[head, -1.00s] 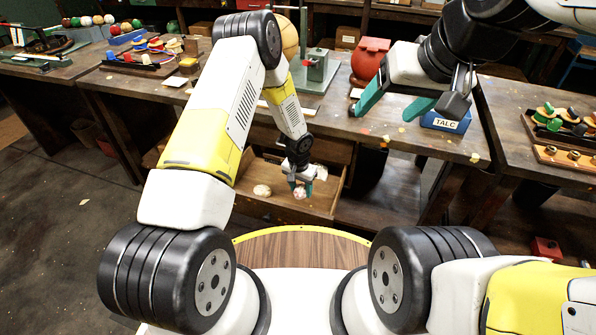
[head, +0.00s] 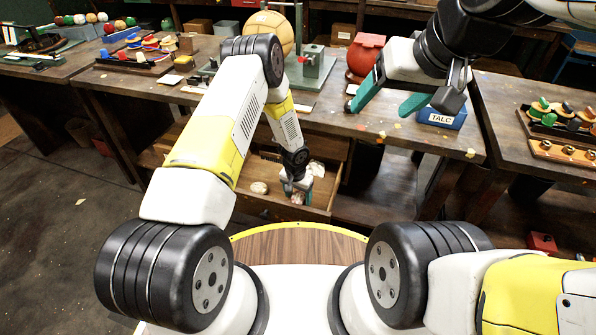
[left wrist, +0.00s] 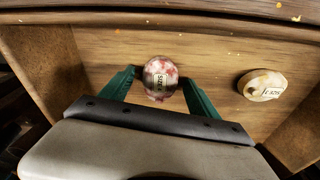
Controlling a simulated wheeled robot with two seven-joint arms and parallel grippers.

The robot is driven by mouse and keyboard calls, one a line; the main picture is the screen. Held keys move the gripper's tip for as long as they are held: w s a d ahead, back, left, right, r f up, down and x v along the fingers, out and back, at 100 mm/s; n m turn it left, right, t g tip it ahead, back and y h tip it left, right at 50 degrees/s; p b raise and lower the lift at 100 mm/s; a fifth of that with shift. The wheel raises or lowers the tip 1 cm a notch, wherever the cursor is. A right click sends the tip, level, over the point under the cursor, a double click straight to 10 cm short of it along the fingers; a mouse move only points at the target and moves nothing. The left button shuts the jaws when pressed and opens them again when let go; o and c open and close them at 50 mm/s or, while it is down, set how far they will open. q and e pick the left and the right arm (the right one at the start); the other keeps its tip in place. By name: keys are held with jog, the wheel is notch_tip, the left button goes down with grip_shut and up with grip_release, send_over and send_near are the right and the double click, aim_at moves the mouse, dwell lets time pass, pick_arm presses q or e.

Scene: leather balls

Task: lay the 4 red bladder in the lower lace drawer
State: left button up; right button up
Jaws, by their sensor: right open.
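A red-and-white mottled bladder (head: 297,199) with a small size label is inside the pulled-out lower drawer (head: 318,214). In the left wrist view the bladder (left wrist: 160,74) sits between the green fingertips of my left gripper (left wrist: 160,82). A gap shows between it and the left finger, so the jaws look open around it. In the head view my left gripper (head: 297,186) reaches down into the drawer and partly hides the bladder. A cream bladder (left wrist: 262,85) with a label lies to the right in the wrist view. My right gripper (head: 388,100) is open and empty above the bench.
A pale crumpled item (head: 317,168) lies at the drawer's back right. The workbench (head: 400,135) overhangs the drawer. A blue TALC box (head: 442,115), a red rounded pot (head: 367,55) and a tan ball (head: 270,32) stand on the bench.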

pick_arm(q)
notch_tip(320, 180, up, 12)
jog(key=s, duration=0.1)
notch_tip(320, 180, up, 15)
jog(key=n+t, duration=0.1)
send_over(296, 199)
jog(key=a, duration=0.5)
jog(key=s+a+r+n+t, duration=0.1)
jog(key=s+a+r, duration=0.1)
jog(key=r, duration=0.5)
jog(key=s+a+r+n, duration=0.1)
jog(key=s+a+r, duration=0.1)
jog(key=r, duration=0.4)
jog(key=s+a+r+n+t, duration=0.1)
jog(key=s+a+r, duration=0.1)
jog(key=s+r, duration=0.5)
jog(key=s+a+r+n+t+h, duration=0.1)
jog(key=s+a+r+t, duration=0.1)
jog(key=s+r, duration=0.6)
jog(key=shift+s+a+r+h, duration=0.15)
jog(key=shift+s+h, duration=0.15)
jog(key=shift+s, duration=2.85)
